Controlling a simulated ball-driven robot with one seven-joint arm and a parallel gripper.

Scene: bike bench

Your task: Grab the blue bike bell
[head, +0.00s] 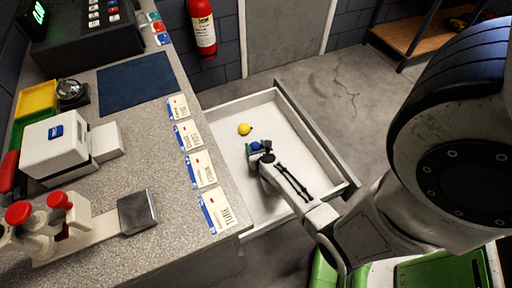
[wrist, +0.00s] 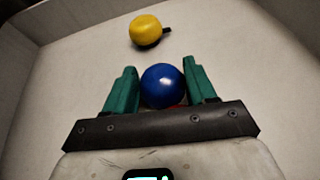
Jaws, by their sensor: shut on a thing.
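The blue bike bell (wrist: 162,86) is a round, shiny blue dome between the two green fingers of my gripper (wrist: 162,88) in the wrist view. The fingers are shut on it, one on each side. In the head view the blue bell (head: 255,146) shows small at the tip of my gripper (head: 262,150), inside the open white drawer (head: 225,112). Its underside is mostly hidden by the gripper, and I cannot tell whether it touches the drawer floor.
A yellow bell (head: 244,129) lies in the drawer just beyond the blue one; it also shows in the wrist view (wrist: 145,30). The drawer walls surround my gripper. The counter (head: 140,170) on the left holds several cards, a white box (head: 55,150) and a red-knobbed device (head: 60,201).

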